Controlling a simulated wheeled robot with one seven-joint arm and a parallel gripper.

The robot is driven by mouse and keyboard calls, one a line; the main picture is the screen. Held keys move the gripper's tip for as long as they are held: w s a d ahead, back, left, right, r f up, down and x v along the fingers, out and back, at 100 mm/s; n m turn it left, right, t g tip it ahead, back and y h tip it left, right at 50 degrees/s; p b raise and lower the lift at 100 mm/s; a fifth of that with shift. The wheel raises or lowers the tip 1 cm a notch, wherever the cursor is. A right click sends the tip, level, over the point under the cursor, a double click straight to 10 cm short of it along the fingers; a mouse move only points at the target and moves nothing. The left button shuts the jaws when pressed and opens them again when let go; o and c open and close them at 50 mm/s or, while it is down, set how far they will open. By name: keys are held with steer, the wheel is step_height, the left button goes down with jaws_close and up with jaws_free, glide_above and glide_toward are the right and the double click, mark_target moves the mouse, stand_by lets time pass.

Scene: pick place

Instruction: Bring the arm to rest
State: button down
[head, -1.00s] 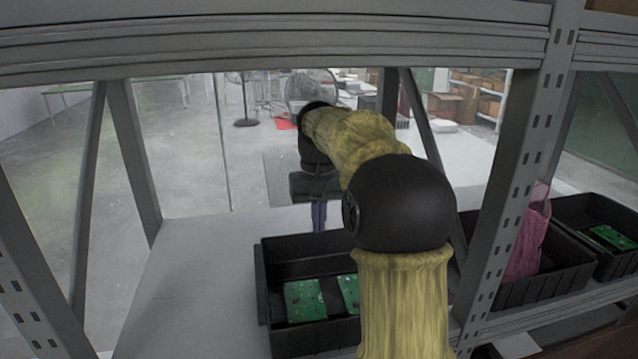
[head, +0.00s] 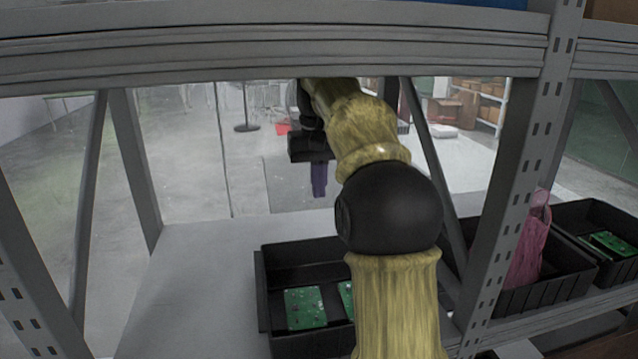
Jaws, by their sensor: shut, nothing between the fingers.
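My gripper (head: 319,190) shows in the head view at the end of my arm, above the back part of the shelf. Its purple fingers point down and are shut with nothing between them. It is raised clear of the shelf board (head: 200,270) and of the black bin (head: 261,290) in front of it. My arm runs up from the bottom of the view and bends over the bin, hiding its right part. The upper end of the arm passes behind the shelf beam.
Green circuit boards (head: 305,307) lie in the black bin. To the right, past a grey upright (head: 520,170), another bin (head: 545,290) holds a pink bag (head: 528,250), and a further bin (head: 600,225) holds a green board. A beam (head: 270,45) crosses above. The shelf's left side is bare.

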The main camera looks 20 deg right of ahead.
steer(key=shift+f, duration=0.1)
glide_above(319, 267)
step_height(319, 267, down, 13)
steer(key=shift+f, duration=0.2)
stand_by(0.7)
stand_by(0.5)
